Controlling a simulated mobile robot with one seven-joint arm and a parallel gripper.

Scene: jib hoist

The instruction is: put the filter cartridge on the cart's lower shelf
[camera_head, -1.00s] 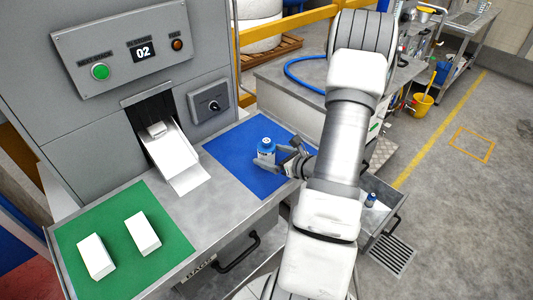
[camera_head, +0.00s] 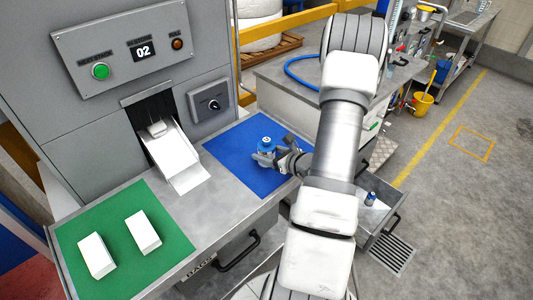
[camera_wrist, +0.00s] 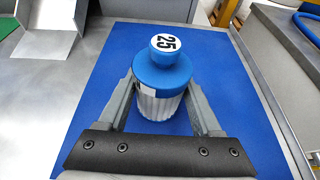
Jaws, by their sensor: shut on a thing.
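The filter cartridge (camera_wrist: 160,100) has a blue top marked 25 and a white pleated body. It stands upright on the blue mat (camera_head: 232,152), and the head view shows its blue cap (camera_head: 266,143). My gripper (camera_head: 266,157) is shut on its body, with one finger on each side in the wrist view. A steel cart (camera_head: 468,20) stands far off at the upper right, with blue items on a level below its top. Its lower shelf is too small to make out clearly.
A small blue-topped item (camera_head: 370,198) lies in an open drawer (camera_head: 378,222) at right. A green mat (camera_head: 105,250) holds two white boxes. A yellow bucket (camera_head: 423,103) stands before the cart. Open floor lies at right.

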